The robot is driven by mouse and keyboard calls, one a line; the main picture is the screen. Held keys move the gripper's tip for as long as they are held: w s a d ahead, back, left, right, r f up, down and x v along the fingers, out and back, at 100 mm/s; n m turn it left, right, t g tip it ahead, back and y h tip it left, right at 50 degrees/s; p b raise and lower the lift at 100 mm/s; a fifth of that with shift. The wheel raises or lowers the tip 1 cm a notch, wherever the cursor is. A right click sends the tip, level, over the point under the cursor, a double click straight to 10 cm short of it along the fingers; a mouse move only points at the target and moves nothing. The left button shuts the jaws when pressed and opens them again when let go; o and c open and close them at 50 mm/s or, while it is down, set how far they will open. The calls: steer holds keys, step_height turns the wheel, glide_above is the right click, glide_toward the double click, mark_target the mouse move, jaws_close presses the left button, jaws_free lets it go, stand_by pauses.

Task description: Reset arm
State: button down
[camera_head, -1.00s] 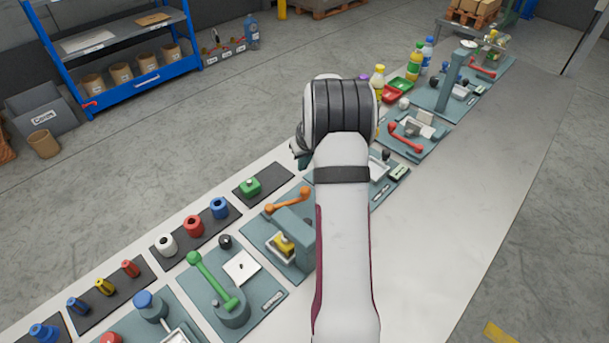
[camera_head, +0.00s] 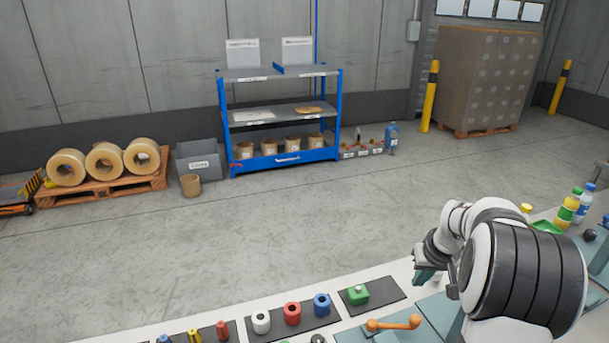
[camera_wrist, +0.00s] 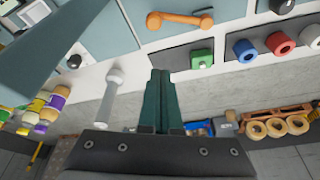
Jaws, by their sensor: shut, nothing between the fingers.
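My gripper (camera_head: 424,277) hangs at the back edge of the long white workbench (camera_head: 385,270), to the right of a green block (camera_head: 358,295) on a dark mat. In the wrist view its two dark green fingers (camera_wrist: 159,78) lie side by side, shut, with nothing between them. The wrist view also shows the green block (camera_wrist: 202,58) and an orange handle (camera_wrist: 180,20) beyond the fingertips. The fingers appear clear of both. In the head view my arm's large white and black joint fills the lower right and hides part of the bench.
Blue, red and white rings (camera_head: 292,313) stand left of the green block, and the orange handle (camera_head: 393,323) is in front of it. Bottles (camera_head: 567,210) stand at the right. Behind the bench is open floor, then a blue shelf (camera_head: 333,130) and a pallet with tape rolls (camera_head: 105,160).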

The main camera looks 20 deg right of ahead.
steer(key=s+a+r+y, duration=0.1)
steer(key=s+a+r, duration=0.15)
steer(key=a, duration=0.55)
steer(key=s+a+r, duration=0.1)
steer(key=a+r, duration=0.2)
steer(key=a, duration=0.4)
steer(key=s+a+m+g+y, duration=0.1)
steer(key=s+a+g+y, duration=0.1)
steer(key=s+a, duration=1.7)
steer(key=shift+s+a+g, duration=0.15)
steer(key=shift+s+g, duration=0.75)
steer(key=shift+s, duration=0.35)
steer(key=shift+f, duration=0.1)
